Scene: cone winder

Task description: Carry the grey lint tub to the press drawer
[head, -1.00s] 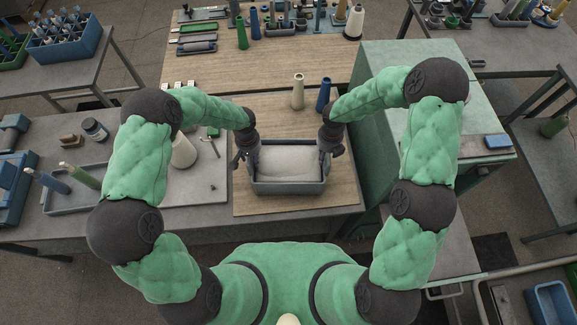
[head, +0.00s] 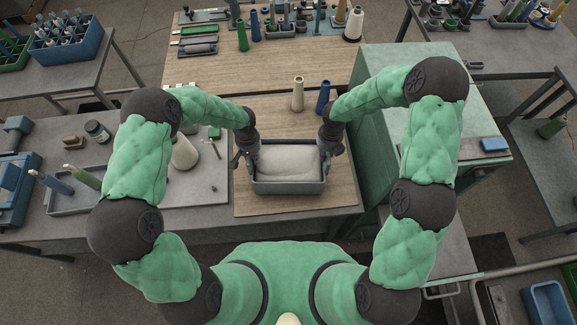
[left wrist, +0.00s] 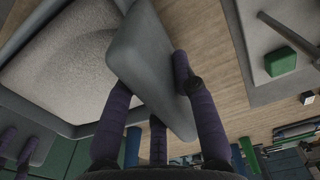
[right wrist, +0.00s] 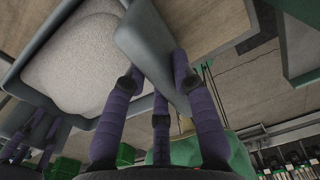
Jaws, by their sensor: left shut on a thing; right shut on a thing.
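The grey lint tub (head: 290,187) is in front of me at the middle of the bench, filled with pale lint (head: 288,160). My left gripper (head: 247,158) is shut on its left end; in the left wrist view the fingers clasp a flat grey handle plate (left wrist: 150,75). My right gripper (head: 329,155) is shut on its right end; in the right wrist view the fingers clasp a matching handle plate (right wrist: 155,55). The tub looks level. I cannot tell whether its base touches the wooden top. No press drawer can be made out for sure.
A green cabinet (head: 385,70) stands to the right of the bench, with a blue block (head: 494,144) on it. A cream cone (head: 298,94) and a blue cone (head: 323,97) stand behind the tub. A grey board with a pale cone (head: 184,152) lies to the left.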

